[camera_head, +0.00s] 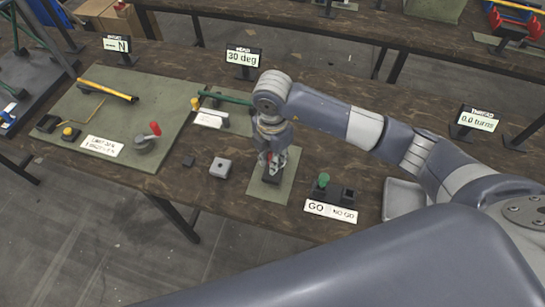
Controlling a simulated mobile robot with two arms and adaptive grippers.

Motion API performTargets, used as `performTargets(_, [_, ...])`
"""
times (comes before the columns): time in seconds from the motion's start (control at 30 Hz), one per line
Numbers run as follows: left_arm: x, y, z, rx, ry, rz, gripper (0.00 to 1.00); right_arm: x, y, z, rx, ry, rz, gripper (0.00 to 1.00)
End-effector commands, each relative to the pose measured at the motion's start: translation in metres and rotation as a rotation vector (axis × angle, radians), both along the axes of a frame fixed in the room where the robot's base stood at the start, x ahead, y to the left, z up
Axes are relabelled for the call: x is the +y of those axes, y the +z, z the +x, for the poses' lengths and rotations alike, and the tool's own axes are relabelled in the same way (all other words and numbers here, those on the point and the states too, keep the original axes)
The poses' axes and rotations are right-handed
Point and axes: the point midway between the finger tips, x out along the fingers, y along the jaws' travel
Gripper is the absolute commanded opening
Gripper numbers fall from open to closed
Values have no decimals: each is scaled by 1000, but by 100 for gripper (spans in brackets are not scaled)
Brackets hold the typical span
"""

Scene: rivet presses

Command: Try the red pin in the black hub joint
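My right arm comes in from the right, and its gripper (274,160) points down over a small green mat. The fingertips are at the top of a dark block (271,178) on that mat, which looks like the black hub joint. A little red shows between the fingers, perhaps the red pin, but it is too small and covered to be sure. Whether the fingers are shut on it cannot be told. A green pin (323,180) stands in a black holder above the GO label. The black NO GO holder (347,196) beside it shows no pin. My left gripper is not in view.
A red-handled lever (151,133) on a round grey base stands on the left green mat (150,100). A grey block (220,168) sits left of the gripper. A grey tray (402,198) lies right of the holders. Small displays (243,57) stand along the back.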

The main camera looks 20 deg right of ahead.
Motion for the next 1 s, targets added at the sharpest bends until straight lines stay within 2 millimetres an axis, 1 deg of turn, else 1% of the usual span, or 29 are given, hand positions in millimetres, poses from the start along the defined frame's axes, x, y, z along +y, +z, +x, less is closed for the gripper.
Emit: performTargets(1.0, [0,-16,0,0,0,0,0,0,-20,0,0,0,0,0])
